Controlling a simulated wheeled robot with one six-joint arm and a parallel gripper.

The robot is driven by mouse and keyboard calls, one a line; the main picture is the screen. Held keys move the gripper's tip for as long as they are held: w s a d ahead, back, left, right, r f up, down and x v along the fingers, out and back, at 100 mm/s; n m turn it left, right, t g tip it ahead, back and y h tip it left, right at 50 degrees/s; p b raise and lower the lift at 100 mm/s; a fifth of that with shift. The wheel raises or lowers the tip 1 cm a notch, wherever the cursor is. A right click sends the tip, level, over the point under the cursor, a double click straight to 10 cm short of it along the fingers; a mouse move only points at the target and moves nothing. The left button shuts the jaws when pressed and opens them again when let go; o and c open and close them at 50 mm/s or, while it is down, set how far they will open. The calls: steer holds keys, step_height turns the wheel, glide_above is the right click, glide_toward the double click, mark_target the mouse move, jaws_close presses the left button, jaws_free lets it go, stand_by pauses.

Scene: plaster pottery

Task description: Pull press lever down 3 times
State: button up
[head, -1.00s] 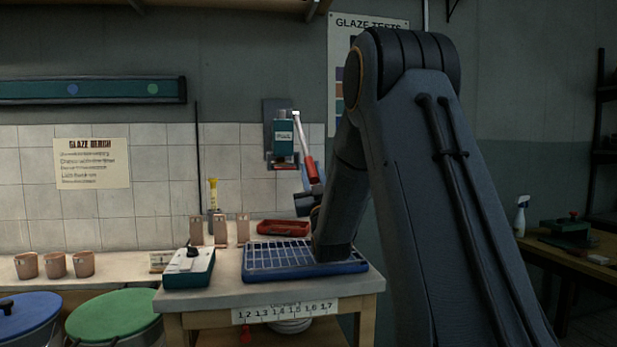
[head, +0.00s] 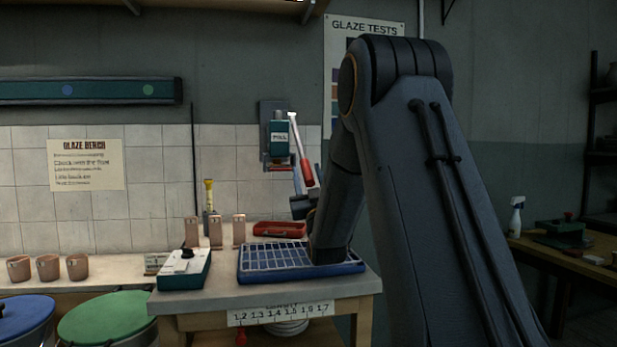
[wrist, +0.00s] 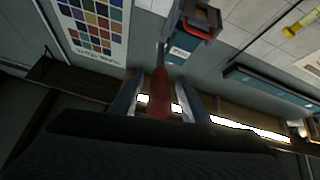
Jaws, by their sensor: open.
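The press (head: 279,139) is a teal block with a small "PULL" label, fixed to a grey plate on the tiled wall; it also shows in the wrist view (wrist: 182,46). In the wrist view the red lever handle (wrist: 159,92) runs between my two fingers. My gripper (wrist: 157,98) is open around the handle, with gaps on both sides. In the head view my gripper (head: 303,194) is small and dark at the lever's lower end, partly hidden by my arm.
Below are a blue rack (head: 300,269), a red tray (head: 280,229), a teal-and-white box (head: 184,269) and several clay pieces on the bench. A yellow-topped tool (head: 208,195) stands left of the press. The wall between is clear.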

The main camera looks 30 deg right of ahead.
steer(key=shift+s+a+f, duration=0.1)
steer(key=shift+s+f, duration=0.2)
steer(key=shift+s, duration=0.1)
steer(key=v, duration=0.4)
steer(key=shift+s+a+b, duration=0.1)
steer(key=shift+s+b, duration=0.2)
steer(key=shift+s, duration=0.1)
steer(key=s+a, duration=0.2)
steer(key=s, duration=0.9)
steer(key=shift+a, duration=0.25)
